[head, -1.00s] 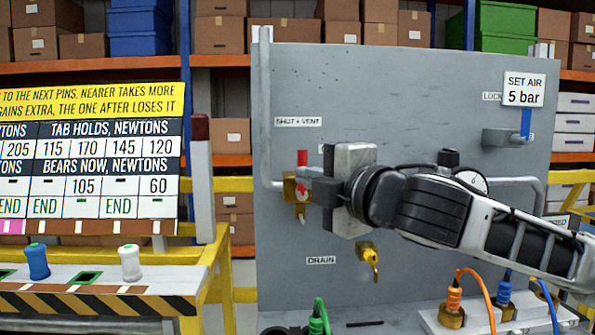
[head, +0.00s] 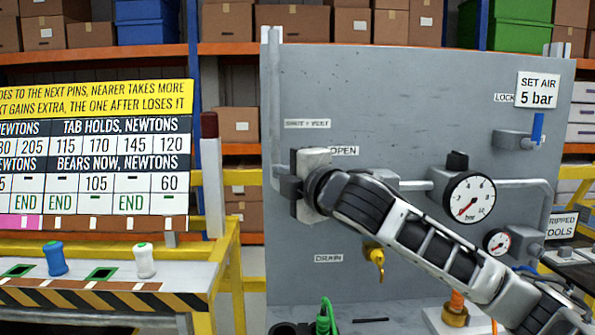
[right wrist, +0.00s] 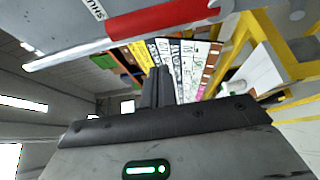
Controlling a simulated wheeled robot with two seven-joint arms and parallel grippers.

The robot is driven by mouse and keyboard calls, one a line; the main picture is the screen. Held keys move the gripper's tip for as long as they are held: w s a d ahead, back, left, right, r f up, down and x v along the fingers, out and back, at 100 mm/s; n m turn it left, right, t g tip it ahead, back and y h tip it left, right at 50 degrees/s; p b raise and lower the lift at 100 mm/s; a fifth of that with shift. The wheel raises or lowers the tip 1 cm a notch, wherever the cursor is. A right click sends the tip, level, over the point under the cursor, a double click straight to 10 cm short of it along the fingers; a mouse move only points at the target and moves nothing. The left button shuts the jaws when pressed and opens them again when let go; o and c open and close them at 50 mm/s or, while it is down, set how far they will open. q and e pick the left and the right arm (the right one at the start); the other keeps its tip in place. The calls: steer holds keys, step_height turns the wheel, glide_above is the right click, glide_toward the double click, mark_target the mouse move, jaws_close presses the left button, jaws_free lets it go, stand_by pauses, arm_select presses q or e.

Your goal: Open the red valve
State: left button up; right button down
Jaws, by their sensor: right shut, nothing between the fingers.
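The red valve's handle (right wrist: 165,22) shows as a long red bar with a pale end in the right wrist view, near a label that reads SHUT. In the head view the valve is hidden behind my right gripper (head: 284,187). My left gripper is not in view.
The grey panel (head: 400,90) carries a large gauge (head: 469,198), a smaller gauge (head: 497,242), a blue lever (head: 537,128) and a yellow drain valve (head: 375,258). A pipe runs up its left edge. At left stands a yellow-framed bench with a blue peg (head: 55,258) and a white peg (head: 144,260).

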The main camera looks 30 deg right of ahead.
steer(key=d, duration=0.1)
steer(key=s+d, duration=0.1)
steer(key=d, duration=0.1)
steer(key=shift+s+d+b, duration=0.3)
steer(key=shift+s+d, duration=0.05)
steer(key=shift+d, duration=0.05)
steer(key=shift+w, duration=0.1)
